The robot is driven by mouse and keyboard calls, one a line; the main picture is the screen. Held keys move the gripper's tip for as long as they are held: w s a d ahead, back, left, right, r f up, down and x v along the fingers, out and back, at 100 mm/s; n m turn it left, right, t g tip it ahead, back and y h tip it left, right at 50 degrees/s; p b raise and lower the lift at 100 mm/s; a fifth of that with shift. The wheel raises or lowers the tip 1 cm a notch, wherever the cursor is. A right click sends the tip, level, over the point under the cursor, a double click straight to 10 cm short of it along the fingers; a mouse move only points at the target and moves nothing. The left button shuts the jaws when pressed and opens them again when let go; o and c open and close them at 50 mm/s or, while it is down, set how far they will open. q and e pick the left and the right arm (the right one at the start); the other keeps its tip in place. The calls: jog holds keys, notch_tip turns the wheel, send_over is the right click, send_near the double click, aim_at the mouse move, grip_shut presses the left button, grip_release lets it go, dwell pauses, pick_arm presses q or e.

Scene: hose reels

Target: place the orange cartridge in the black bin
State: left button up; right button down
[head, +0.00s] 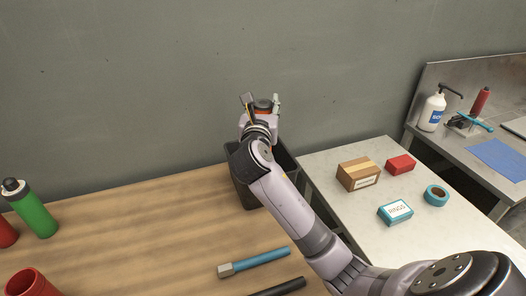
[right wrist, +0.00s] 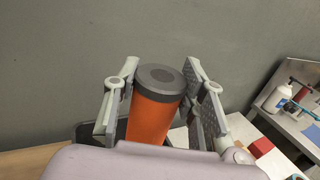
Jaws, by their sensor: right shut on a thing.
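The orange cartridge (right wrist: 152,112), with a dark grey cap, stands between the fingers of my right gripper (right wrist: 160,95), which is shut on it. In the head view my right gripper (head: 261,108) is raised over the black bin (head: 244,190), and only a small part of the cartridge (head: 263,106) shows between the fingers. The bin stands at the right end of the wooden table, against the grey wall; my right arm hides much of its opening. The bin's dark rim shows partly behind the cartridge in the right wrist view. My left gripper is not in view.
A green bottle (head: 34,208) and a red cup (head: 30,284) stand at the left of the wooden table. A blue-handled tool (head: 262,259) lies near its front. A pale table at right holds a cardboard box (head: 358,174), a red box (head: 400,164), a teal box (head: 395,212) and tape (head: 436,195).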

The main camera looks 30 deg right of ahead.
notch_tip(320, 180, down, 9)
jog(key=shift+w+d+f+b, duration=0.1)
jog(key=shift+w+d+b, duration=0.05)
jog(key=shift+b, duration=0.15)
notch_tip(320, 180, down, 4)
jog(key=shift+r, duration=0.25)
jog(key=shift+f, duration=0.25)
jog(key=c, duration=1.1)
grip_release()
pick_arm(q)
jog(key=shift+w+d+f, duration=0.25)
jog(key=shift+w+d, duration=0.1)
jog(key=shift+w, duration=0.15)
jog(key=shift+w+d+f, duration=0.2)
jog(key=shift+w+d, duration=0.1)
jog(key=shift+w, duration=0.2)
pick_arm(e)
jog(key=shift+o, duration=0.5)
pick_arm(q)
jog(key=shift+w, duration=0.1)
